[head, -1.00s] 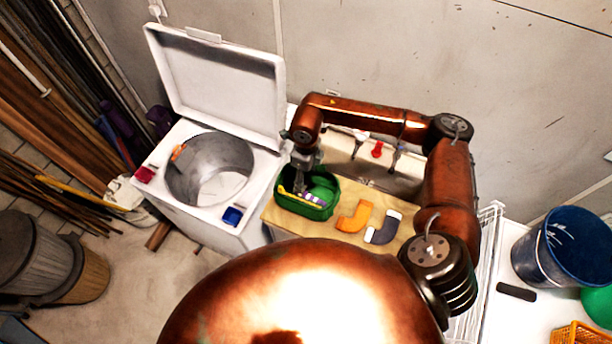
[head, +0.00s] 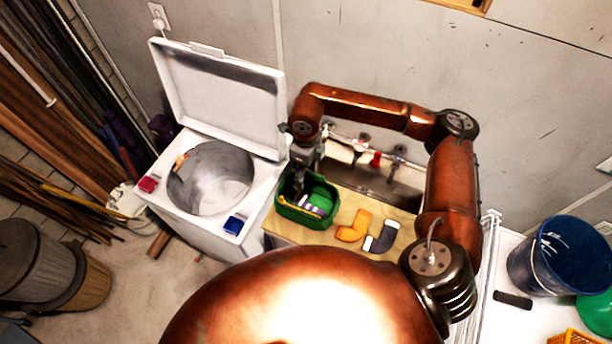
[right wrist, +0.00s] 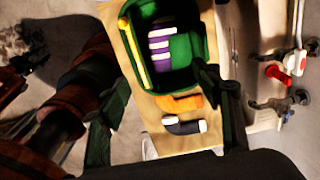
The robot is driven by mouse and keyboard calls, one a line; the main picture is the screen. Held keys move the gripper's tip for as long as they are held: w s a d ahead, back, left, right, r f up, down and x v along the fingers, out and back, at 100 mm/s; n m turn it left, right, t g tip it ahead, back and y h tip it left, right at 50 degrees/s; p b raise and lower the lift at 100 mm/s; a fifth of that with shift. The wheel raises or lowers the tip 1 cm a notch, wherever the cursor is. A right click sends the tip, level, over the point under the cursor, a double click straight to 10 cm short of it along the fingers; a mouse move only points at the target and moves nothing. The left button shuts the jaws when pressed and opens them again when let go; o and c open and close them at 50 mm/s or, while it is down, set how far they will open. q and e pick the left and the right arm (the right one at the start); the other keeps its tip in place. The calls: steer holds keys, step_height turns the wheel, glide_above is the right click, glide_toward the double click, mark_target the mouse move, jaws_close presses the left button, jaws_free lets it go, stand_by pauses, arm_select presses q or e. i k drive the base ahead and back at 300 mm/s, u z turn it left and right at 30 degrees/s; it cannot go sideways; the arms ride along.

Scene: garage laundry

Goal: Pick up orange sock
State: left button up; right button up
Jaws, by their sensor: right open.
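The orange sock (head: 355,227) lies flat on the wooden board, just right of a green bin (head: 328,192). In the right wrist view, the orange sock (right wrist: 180,103) shows between the bin and a dark grey sock. My right gripper (head: 299,182) hangs over the left part of the bin, left of and apart from the orange sock. Its spread fingers show in the right wrist view (right wrist: 160,78), open and empty.
The dark grey sock with white ends (head: 381,238) lies close to the right of the orange one. The bin holds a purple striped item (head: 312,209) and a yellow strip. An open washer (head: 200,222) stands left, a sink (head: 385,182) with taps behind. A blue bucket (head: 560,262) is far right.

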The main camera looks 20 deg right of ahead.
mark_target(353, 235)
steer(key=k, duration=2)
